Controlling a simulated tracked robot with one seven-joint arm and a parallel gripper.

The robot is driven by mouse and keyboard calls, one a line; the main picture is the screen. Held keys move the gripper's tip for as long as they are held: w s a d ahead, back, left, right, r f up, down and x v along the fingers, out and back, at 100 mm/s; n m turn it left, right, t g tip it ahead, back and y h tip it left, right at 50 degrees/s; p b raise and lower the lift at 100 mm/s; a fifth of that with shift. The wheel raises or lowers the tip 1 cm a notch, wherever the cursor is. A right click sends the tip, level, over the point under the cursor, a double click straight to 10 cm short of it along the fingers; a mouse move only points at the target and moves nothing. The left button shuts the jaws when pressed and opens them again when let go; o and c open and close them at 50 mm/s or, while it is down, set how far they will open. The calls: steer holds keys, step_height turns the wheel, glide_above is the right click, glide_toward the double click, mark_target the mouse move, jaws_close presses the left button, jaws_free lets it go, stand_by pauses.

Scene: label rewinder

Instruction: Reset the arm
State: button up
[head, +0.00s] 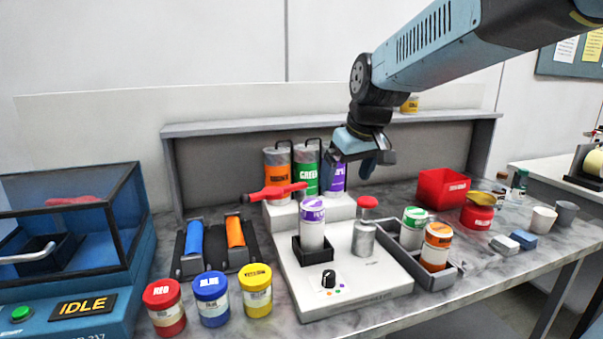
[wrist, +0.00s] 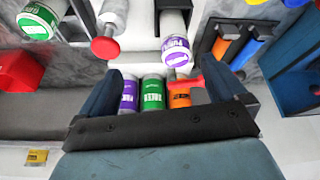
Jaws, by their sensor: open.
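My gripper (head: 368,166) is raised above the back of the bench, in front of the purple canister (head: 336,176). In the wrist view my gripper (wrist: 165,88) has its two dark fingers spread wide apart, with nothing held between them. Beyond the fingers stand the purple, green (head: 306,168) and orange (head: 278,172) canisters, apart from the fingers as far as I can tell. A purple-labelled jar (head: 312,228) stands upright in a dark holder on the white dispensing base (head: 372,275). A red-topped metal plunger (head: 364,232) stands beside it.
Red, blue and yellow jars (head: 212,299) line the front edge. A grey tray (head: 450,278) holds green and orange jars. A red bin (head: 442,188) stands at the right. A blue machine (head: 75,250) marked IDLE is at the left. A shelf (head: 220,128) runs behind.

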steer(key=s+d+f+m+h, duration=0.1)
steer(key=s+d+m, duration=0.1)
steer(key=s+d, duration=0.4)
steer(key=s+d+f+m+t, duration=0.1)
steer(key=s+d+f+m, duration=0.1)
steer(key=s+d, duration=0.4)
steer(key=s+m, duration=0.1)
steer(key=s, duration=0.4)
steer(key=shift+s+d+h, duration=0.25)
steer(key=shift+s+h, duration=0.05)
steer(key=shift+h, duration=0.1)
